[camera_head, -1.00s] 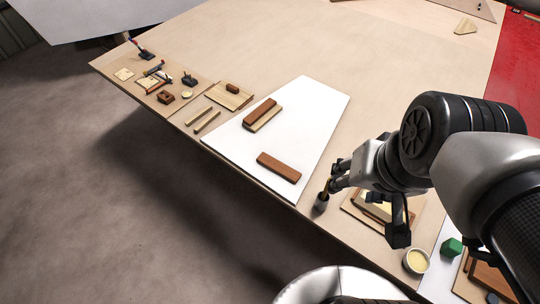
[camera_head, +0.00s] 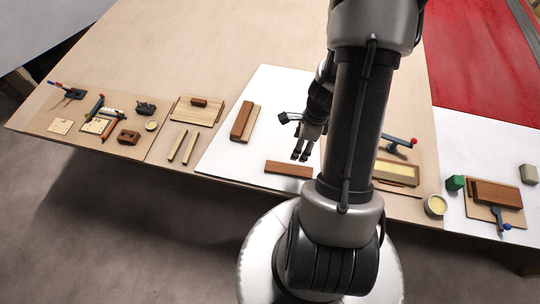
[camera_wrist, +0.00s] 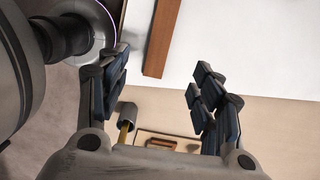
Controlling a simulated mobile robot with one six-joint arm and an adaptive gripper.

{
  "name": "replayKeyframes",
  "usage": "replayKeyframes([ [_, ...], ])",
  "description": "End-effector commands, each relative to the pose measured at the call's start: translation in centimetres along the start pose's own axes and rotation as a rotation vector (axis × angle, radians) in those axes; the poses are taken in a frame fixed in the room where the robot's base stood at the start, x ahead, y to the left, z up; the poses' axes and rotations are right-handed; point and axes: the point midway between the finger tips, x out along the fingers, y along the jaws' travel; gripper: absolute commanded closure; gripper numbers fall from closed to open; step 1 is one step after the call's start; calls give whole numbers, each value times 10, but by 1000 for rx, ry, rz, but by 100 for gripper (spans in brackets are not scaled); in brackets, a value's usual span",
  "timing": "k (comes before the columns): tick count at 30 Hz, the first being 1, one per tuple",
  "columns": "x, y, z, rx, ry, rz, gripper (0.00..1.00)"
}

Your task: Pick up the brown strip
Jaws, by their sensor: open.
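The brown strip (camera_head: 289,169) lies flat on the white sheet (camera_head: 221,160), near the table's front edge. In the wrist view the strip (camera_wrist: 162,38) appears between the fingers and beyond them, its upper end cut off by the frame. A second brown strip (camera_head: 241,119) lies with a pale wooden piece further back on the sheet. My gripper (camera_head: 301,156) is above the sheet, just behind and above the near strip. Its fingers (camera_wrist: 160,68) are spread apart with nothing between them. My arm hides part of the sheet's right side.
Left are pale sticks (camera_head: 183,146), a pale board (camera_head: 189,111) and several small tools. The wrist view shows a grey cup (camera_wrist: 127,117). Bare tabletop lies behind.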

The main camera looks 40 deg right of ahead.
Motion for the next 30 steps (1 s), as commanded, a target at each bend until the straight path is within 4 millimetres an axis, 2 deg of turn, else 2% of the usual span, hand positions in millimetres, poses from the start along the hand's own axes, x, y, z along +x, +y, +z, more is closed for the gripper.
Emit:
replayKeyframes([
  [15,104,1,-1,1,1,3,40],
  [19,118,1,-1,0,0,3,40],
  [26,127,0,0,0,0,2,40],
  [30,145,-2,0,-1,0,3,40],
])
